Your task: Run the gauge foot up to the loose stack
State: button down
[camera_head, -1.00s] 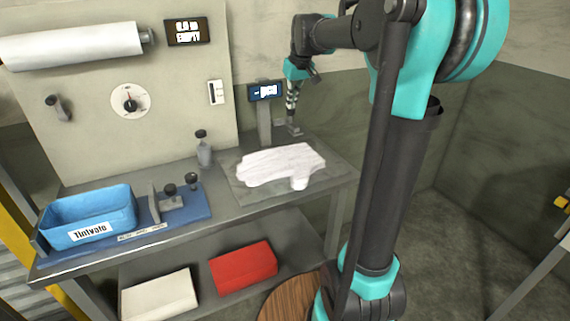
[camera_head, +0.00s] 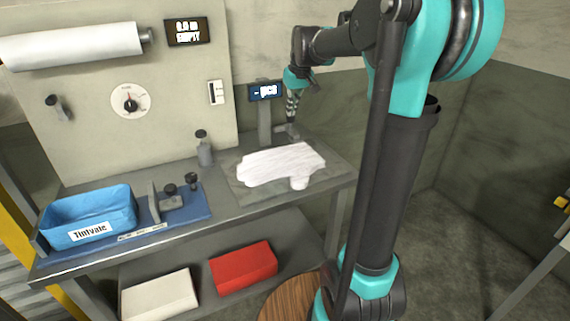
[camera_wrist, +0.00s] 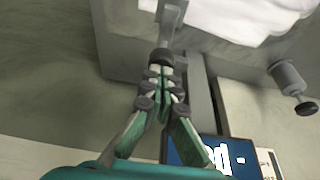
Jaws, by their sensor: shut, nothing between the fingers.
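The loose stack is a white, flat, glove-shaped pile (camera_head: 280,163) on a grey mat (camera_head: 235,180) at the bench's right; its edge shows at the top of the wrist view (camera_wrist: 240,18). The gauge stands behind it, with a post (camera_head: 264,125) and a blue display (camera_head: 266,91). The gauge foot (camera_head: 284,131) is a small grey part beside the post, at the stack's back edge; it also shows in the wrist view (camera_wrist: 173,12). My gripper (camera_head: 291,119) is shut, pointing down, its tips at the dark knob (camera_wrist: 160,57) of the foot. Whether foot and stack touch is unclear.
Further left are a blue bin (camera_head: 90,217) and a blue fixture board (camera_head: 190,212). The panel (camera_head: 95,110) rises behind. A red box (camera_head: 243,268) and a white box (camera_head: 160,295) lie on the lower shelf.

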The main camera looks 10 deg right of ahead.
jog(key=shift+f, duration=1.6)
jog(key=shift+r, duration=0.15)
dwell(0.3)
notch_tip(320, 180, up, 14)
dwell(1.5)
